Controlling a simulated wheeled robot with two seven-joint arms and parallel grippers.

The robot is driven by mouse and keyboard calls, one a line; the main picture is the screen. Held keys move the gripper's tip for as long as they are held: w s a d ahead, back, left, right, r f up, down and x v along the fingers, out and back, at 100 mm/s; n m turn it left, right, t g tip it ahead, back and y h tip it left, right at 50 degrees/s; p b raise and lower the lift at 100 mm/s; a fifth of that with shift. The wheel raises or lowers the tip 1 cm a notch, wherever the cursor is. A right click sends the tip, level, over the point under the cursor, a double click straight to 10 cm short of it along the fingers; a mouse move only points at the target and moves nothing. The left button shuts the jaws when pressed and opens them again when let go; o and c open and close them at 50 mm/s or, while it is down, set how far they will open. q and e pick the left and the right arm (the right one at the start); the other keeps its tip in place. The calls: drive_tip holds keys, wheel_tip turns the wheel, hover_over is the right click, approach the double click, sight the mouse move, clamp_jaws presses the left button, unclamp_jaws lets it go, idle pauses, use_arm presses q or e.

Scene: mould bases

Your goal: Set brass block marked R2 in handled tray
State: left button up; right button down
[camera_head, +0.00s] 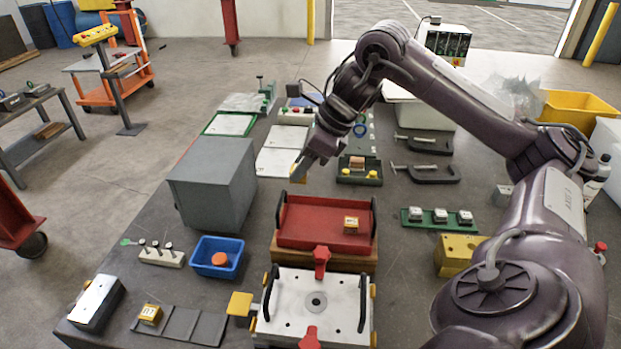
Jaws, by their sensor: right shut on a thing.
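The handled tray (300,237) is red with black handles at its sides and sits on a wooden base in the middle of the table. One brass block (351,224) with a pale label stands inside it, right of centre. Another brass block (150,314) stands on the left end of a dark segmented strip at the front left. My right gripper (299,176) is above the table, behind and above the tray's back left. It is shut on a small brass-coloured block, mostly hidden by the fingers. I cannot read the marks. My left gripper is out of view.
A white mould plate (290,312) with black handles and red clamps lies in front of the tray. A grey box (212,180) and blue bin (217,262) stand left. A green strip (415,222) with several cubes and a yellow block (455,252) are right.

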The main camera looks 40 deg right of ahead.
wheel_tip(320, 180, down, 12)
drive_tip(key=b, duration=0.8)
drive_tip(key=shift+d, duration=0.1)
drive_tip(key=shift+w+f, duration=0.1)
drive_tip(key=shift+f, duration=0.3)
wheel_tip(320, 180, down, 4)
drive_tip(key=shift+f+b, duration=0.15)
drive_tip(key=shift+b, duration=0.25)
drive_tip(key=c, duration=1.1)
unclamp_jaws()
drive_tip(key=shift+o, duration=0.2)
drive_tip(key=b+v, duration=0.1)
drive_tip(key=v, duration=1.1)
drive_tip(key=shift+b, duration=0.3)
